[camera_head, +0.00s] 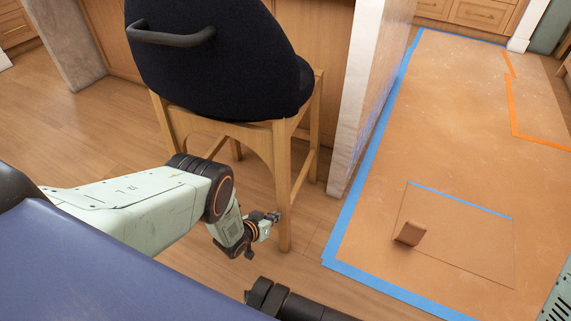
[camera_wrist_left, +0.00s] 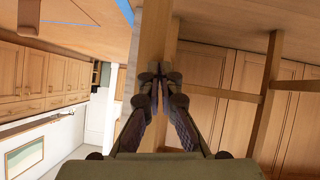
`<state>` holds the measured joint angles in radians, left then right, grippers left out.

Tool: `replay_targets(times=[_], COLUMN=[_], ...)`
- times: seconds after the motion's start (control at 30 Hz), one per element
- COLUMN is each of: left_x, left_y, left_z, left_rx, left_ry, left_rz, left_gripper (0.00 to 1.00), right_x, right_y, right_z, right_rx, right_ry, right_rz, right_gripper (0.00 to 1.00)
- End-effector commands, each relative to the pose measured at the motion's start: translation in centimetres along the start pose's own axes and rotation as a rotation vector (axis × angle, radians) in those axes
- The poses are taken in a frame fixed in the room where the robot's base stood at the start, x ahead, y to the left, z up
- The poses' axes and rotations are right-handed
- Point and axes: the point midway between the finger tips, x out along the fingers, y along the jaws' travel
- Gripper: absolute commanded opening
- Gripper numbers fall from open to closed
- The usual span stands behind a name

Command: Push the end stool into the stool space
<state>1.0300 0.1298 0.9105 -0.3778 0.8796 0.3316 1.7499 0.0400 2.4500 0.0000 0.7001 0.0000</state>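The end stool (camera_head: 215,60) has a dark fabric back with a black bar handle and light wooden legs. It stands upright on the wooden floor, in front of a wood-panelled island. My left gripper (camera_head: 277,216) is low beside the stool's near right front leg (camera_head: 284,190). In the left wrist view, the left gripper's fingertips (camera_wrist_left: 154,77) are close together in front of the stool leg (camera_wrist_left: 153,35), seemingly against it. They look shut with nothing between them.
A pale end panel (camera_head: 362,90) of the island stands right of the stool. Beyond it, brown floor covering (camera_head: 460,130) edged with blue tape carries a small brown block (camera_head: 410,233). Wooden floor (camera_head: 50,110) is open to the stool's left.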

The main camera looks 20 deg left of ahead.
Motion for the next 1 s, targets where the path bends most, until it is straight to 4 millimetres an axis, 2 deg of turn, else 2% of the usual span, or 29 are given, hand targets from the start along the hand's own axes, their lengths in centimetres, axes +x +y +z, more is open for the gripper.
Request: replay_targets(times=[0.03, 0.73, 1.0], left_x=[0.5, 3.0, 3.3], left_y=[-0.2, -0.1, -0.2], left_z=[-1.2, -3.0, -3.3], left_rx=[0.0, 0.0, 0.0], left_ry=[0.02, 0.02, 0.021], left_rz=[-0.003, -0.002, -0.004], left_gripper=[0.0, 0.0, 0.0], right_x=[0.0, 0.0, 0.0], right_y=[0.0, 0.0, 0.0], right_z=[0.0, 0.0, 0.0], right_rx=[0.0, 0.0, 0.0], right_ry=[0.0, 0.0, 0.0], right_rz=[0.0, 0.0, 0.0], right_gripper=[0.4, 0.4, 0.4])
